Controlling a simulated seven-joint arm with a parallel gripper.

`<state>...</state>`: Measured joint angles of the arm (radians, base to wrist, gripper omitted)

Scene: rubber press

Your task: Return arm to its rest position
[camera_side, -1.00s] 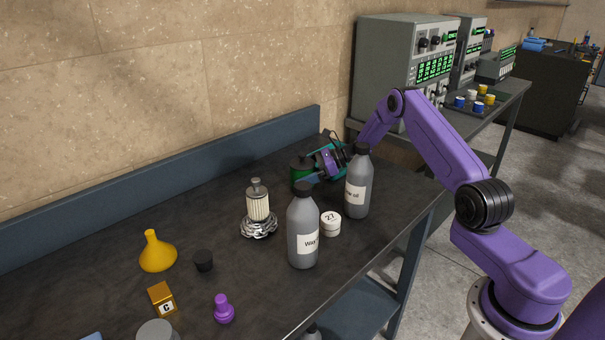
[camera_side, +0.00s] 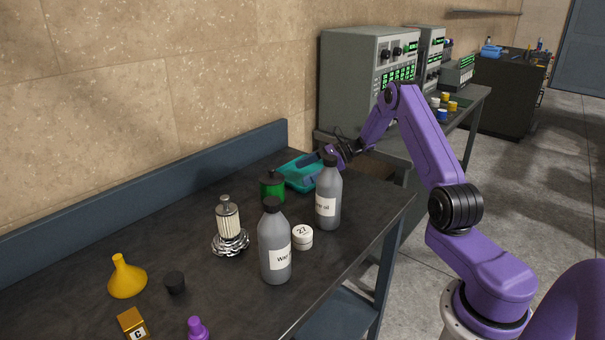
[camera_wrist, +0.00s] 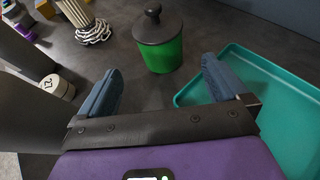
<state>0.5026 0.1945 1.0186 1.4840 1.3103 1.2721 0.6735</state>
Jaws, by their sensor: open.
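My gripper (camera_wrist: 160,85) is open in the wrist view, its two blue-grey fingers apart with nothing between them. A green pot with a black lid (camera_wrist: 160,42) stands upright on the bench just beyond the fingertips. The right finger hangs over the edge of a teal tray (camera_wrist: 285,85), whose visible part is empty. In the side view my arm reaches from the right over the far end of the bench. There the gripper is partly hidden behind a grey bottle (camera_side: 328,195). The green pot (camera_side: 272,187) and teal tray (camera_side: 297,172) show beside it.
A second grey bottle (camera_side: 274,245) and a white round tin (camera_side: 302,237) stand near the bench's front edge. A metal part with a ribbed white body (camera_side: 229,225), a yellow funnel (camera_side: 126,280) and a black cap (camera_side: 175,282) lie left. Grey instruments (camera_side: 367,80) stand behind.

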